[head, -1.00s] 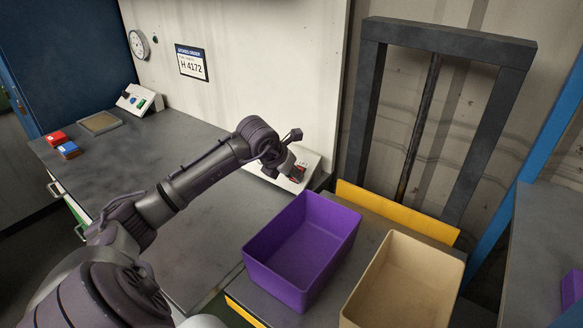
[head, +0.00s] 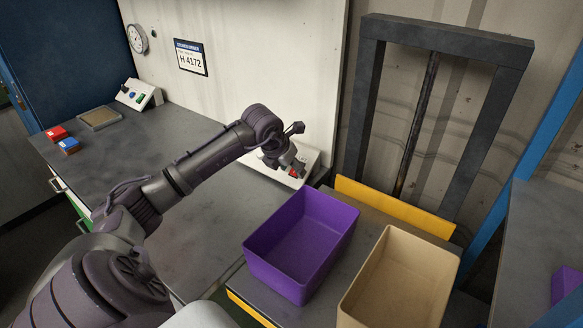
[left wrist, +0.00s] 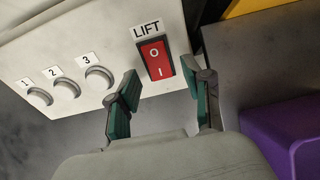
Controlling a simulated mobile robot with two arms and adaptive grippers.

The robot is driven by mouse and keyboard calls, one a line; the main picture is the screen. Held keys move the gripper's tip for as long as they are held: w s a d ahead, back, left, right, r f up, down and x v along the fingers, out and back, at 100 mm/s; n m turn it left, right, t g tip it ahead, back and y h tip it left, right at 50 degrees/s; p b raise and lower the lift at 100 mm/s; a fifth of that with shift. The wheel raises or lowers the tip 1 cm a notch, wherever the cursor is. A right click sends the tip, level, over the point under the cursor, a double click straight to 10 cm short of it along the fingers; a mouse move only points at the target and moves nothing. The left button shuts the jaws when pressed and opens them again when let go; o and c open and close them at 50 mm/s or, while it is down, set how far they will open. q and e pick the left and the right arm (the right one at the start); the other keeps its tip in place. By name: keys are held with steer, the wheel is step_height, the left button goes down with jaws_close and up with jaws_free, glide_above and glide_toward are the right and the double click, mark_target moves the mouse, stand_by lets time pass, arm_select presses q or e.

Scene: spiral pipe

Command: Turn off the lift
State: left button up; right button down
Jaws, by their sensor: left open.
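The lift switch (left wrist: 155,58) is a red rocker marked O and I, under a LIFT label, on a pale control panel (left wrist: 70,45) in the left wrist view. In the head view the panel (head: 312,160) stands at the wall end of the grey table, partly hidden by my left gripper. My left gripper (left wrist: 162,98) is open and empty, with its green-padded fingers on either side of and below the switch in the picture. In the head view the left gripper (head: 298,170) is in front of the panel. Contact with the switch cannot be made out. My right gripper is not in view.
A purple bin (head: 300,245) and a beige bin (head: 400,280) stand on the lift platform right of the panel. A dark lift frame (head: 440,40) rises behind a yellow edge (head: 395,208).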

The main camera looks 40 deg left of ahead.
arm_select(q)
steer(key=v, duration=1.2)
